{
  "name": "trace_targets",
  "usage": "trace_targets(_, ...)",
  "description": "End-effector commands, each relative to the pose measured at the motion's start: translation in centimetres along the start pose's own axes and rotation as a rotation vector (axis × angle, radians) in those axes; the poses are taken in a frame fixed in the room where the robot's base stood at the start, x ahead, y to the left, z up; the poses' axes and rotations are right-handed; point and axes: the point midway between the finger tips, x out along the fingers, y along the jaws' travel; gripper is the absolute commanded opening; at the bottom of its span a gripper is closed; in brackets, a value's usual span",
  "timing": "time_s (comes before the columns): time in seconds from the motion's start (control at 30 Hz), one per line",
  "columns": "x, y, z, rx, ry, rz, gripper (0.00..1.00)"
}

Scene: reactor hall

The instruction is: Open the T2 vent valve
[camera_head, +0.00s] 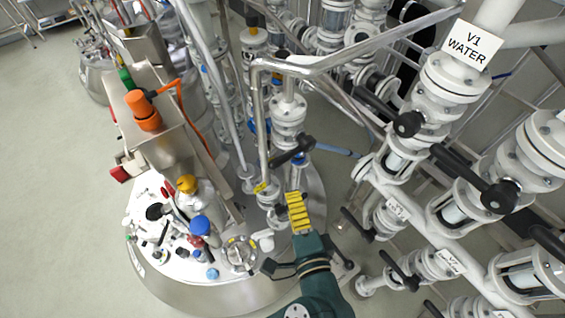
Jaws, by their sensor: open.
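My gripper (299,212) is the yellow-striped end of my teal arm, which reaches up from the bottom edge. It is over the right part of the near vessel's lid, and its jaws are open, with nothing seen between them. A black-handled valve (292,152) on a vertical pipe is just above it in the picture, apart from it. A blue lever (335,150) points right beside that valve. No T2 label is readable, so I cannot tell which valve is the T2 vent valve.
The near vessel (215,290) carries several fittings, including a blue cap (200,225) and an orange cylinder (143,108) on a box. A V1 WATER sign (468,44) hangs over white pipes with black levers on the right. A metal rail (345,58) crosses above.

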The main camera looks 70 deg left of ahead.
Motion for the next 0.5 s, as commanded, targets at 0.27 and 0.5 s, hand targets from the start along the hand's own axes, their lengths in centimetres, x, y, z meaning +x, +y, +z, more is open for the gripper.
trace_targets(0.27, 6.7, -0.3, 0.1, -0.003, -0.006, 0.001, 0.51)
trace_targets(0.5, 12.1, -0.2, 0.0, -0.005, -0.002, 0.002, 0.51)
